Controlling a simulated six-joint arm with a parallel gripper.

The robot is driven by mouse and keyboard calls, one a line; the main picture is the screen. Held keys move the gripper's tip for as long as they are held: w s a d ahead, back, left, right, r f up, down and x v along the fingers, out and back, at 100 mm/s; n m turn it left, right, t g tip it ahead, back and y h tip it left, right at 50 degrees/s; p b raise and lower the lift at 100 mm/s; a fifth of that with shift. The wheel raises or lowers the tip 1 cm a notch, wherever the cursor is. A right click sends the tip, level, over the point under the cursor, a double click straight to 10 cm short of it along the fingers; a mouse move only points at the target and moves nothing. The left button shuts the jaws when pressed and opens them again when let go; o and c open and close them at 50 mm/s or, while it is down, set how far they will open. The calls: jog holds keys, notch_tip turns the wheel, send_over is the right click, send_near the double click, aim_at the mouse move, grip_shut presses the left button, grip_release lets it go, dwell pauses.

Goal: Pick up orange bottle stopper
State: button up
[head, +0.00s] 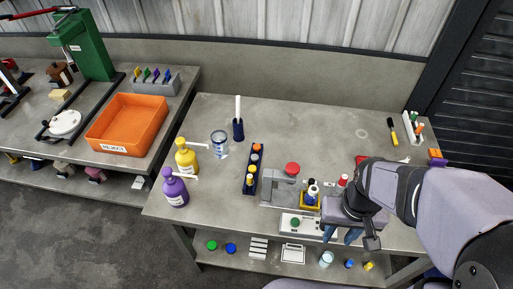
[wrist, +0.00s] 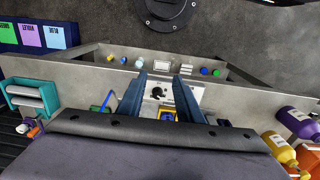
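I cannot pick out the orange bottle stopper with certainty. A dark blue rack (head: 247,186) in the middle of the table holds a row of small bottles with yellow to orange tops (head: 256,147), too small to tell apart. A small orange piece (head: 419,127) also stands in the white holder at the back right. My gripper (head: 340,236) hangs over the front right of the table, beside the white device. In the wrist view its two blue fingers (wrist: 159,78) are well apart, with nothing held between them.
A yellow tray (head: 302,205) with small bottles and a grey stand with a red knob (head: 292,169) are left of my gripper. Yellow (head: 186,157) and purple (head: 175,189) pump bottles stand at the left. An orange bin (head: 128,124) is on the side table. The table's back middle is clear.

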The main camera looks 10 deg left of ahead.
jog(key=w+a+r+m+b, duration=0.1)
jog(key=w+m, duration=0.1)
jog(key=w, duration=0.4)
jog(key=w+a+r+m, duration=0.1)
jog(key=w+a+m, duration=0.1)
jog(key=w, duration=0.3)
jog(key=m+y+b, duration=0.4)
jog(key=m, duration=1)
send_near(257, 146)
jog(key=shift+w+f, duration=0.2)
jog(key=shift+f, duration=0.35)
jog(key=shift+f+y, duration=0.1)
jog(key=shift+y, duration=0.2)
jog(key=shift+p+x, duration=1.3)
jog(key=shift+x, duration=2.25)
jog(key=shift+s, duration=0.15)
